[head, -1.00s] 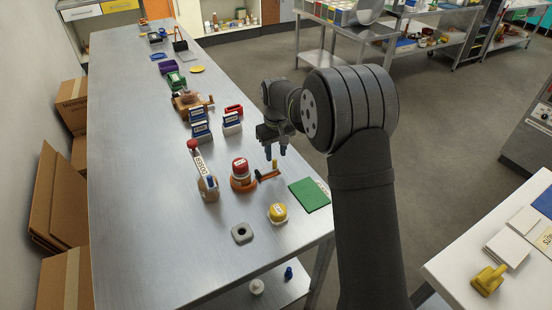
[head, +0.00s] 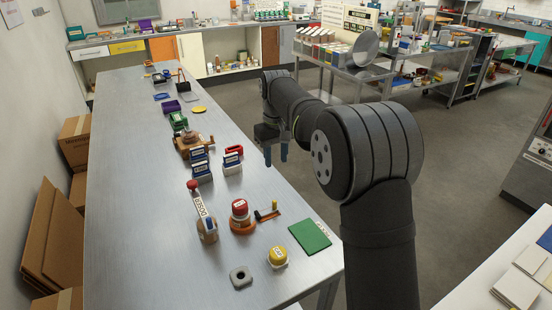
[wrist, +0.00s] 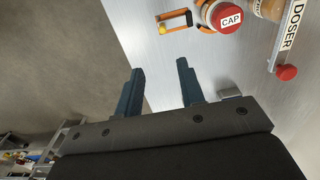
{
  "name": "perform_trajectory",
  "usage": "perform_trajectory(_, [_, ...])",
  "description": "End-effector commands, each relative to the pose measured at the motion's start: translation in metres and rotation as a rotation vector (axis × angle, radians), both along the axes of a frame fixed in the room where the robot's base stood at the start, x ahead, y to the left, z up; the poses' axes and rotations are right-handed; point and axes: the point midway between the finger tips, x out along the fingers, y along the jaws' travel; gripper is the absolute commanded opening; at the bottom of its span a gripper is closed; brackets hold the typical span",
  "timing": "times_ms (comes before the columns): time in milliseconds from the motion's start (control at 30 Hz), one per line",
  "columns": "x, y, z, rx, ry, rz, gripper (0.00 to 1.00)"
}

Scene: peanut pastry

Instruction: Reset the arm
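My gripper (head: 276,154) is raised at the right edge of the long steel table (head: 130,225). Its two fingers (wrist: 160,88) are apart in the wrist view, with nothing between them but table edge and floor. Nothing is held. Below and nearer stand the red CAP jar (head: 240,212) and an orange tool with a yellow knob (head: 268,212). The CAP jar (wrist: 224,16) and the DOSER bottle (wrist: 287,40) also show at the top of the wrist view.
A green mat (head: 310,235), a yellow-capped jar (head: 278,257) and a grey block (head: 241,277) lie at the table's near end. Blue-labelled boxes (head: 201,168) and other items line the table farther back. A white table (head: 500,265) stands at right. Floor between is clear.

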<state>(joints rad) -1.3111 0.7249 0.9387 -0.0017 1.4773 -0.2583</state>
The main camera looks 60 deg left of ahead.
Motion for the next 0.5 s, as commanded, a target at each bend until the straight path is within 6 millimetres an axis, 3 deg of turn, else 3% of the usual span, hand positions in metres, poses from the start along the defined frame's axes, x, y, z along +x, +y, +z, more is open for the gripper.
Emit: perform_trajectory(500, [-0.0001,0.0,-0.0071,-0.001,0.0,0.0,0.36])
